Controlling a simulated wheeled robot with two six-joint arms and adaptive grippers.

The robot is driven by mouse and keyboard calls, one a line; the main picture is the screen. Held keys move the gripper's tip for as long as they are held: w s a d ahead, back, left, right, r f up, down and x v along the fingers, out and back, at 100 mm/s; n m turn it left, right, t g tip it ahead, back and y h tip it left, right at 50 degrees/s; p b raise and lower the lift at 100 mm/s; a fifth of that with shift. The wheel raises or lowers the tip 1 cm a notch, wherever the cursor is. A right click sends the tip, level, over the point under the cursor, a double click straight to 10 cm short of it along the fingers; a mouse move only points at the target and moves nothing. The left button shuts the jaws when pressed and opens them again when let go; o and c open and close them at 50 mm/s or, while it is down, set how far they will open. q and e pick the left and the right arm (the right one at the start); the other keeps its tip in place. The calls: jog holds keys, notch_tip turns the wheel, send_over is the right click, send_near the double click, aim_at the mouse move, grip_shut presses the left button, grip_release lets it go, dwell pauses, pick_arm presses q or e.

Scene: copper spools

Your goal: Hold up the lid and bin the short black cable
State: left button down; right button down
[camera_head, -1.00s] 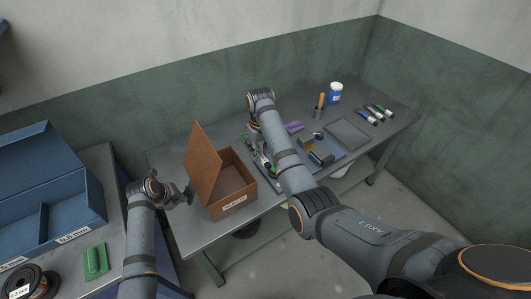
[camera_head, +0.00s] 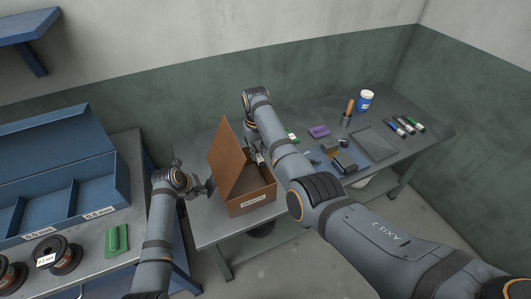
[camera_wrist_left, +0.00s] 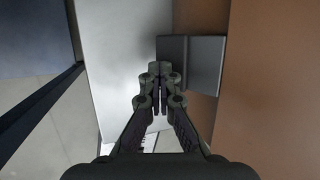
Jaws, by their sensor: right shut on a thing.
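The open brown box (camera_head: 252,204) stands on the grey bench with its lid (camera_head: 232,160) raised and leaning. My left gripper (camera_head: 208,187) is at the lid's outer left side. In the left wrist view my left gripper (camera_wrist_left: 160,85) has its fingers together, in front of a dark grey tab (camera_wrist_left: 203,62) on the brown lid (camera_wrist_left: 270,90); I cannot tell if they touch it. My right gripper (camera_head: 259,157) points down at the box's back right edge, partly hidden by my right forearm. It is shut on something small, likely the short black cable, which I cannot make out.
Right of the box are a purple item (camera_head: 319,131), dark blocks (camera_head: 344,163), a grey flat tray (camera_head: 375,144), a blue tub (camera_head: 366,101) and several markers (camera_head: 407,125). On the left bench are a blue open case (camera_head: 70,190), copper spools (camera_head: 57,256) and a green item (camera_head: 117,240).

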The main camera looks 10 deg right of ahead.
jog(key=shift+w+a, duration=0.1)
jog(key=shift+a, duration=0.35)
jog(key=c, duration=0.7)
grip_release()
jog(key=shift+o, duration=0.2)
jog(key=shift+d, duration=0.1)
jog(key=w+d+r, duration=0.1)
jog(key=d, duration=0.5)
jog(key=w+d+r, duration=0.2)
jog(key=d, duration=0.4)
jog(key=shift+w+d, duration=0.2)
jog(key=shift+w, duration=0.1)
